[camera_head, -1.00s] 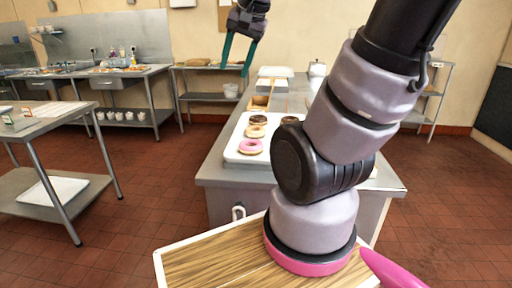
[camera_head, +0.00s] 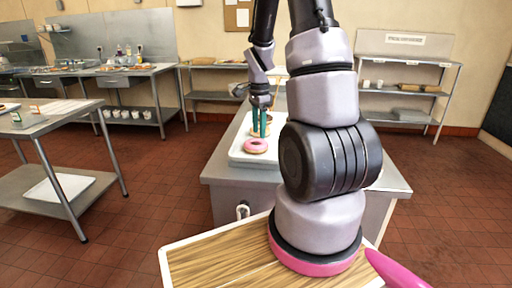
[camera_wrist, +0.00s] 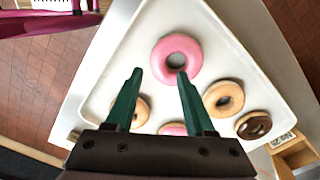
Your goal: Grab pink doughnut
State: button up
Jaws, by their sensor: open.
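The pink doughnut (camera_head: 256,145) lies on the near end of a white tray (camera_head: 241,161) on the steel counter. In the wrist view the same pink doughnut (camera_wrist: 177,59) lies just beyond my open fingertips. My gripper (camera_head: 262,124) points down over the tray, just behind the doughnut in the head view. In the wrist view my gripper (camera_wrist: 157,75) has its green fingers apart with nothing between the tips. A second pink doughnut (camera_wrist: 173,129) shows partly between the fingers, nearer the palm.
A plain glazed doughnut (camera_wrist: 224,98) and a chocolate one (camera_wrist: 254,125) lie on the tray at right; another plain one (camera_wrist: 141,111) is partly hidden by the left finger. A wooden box (camera_wrist: 294,152) stands beside the tray. A steel side table (camera_head: 45,123) stands at left.

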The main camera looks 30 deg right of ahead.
aim_at(259, 146)
notch_tip(259, 146, down, 7)
jog(key=shift+s+a+r, duration=0.1)
dwell(0.3)
grip_shut()
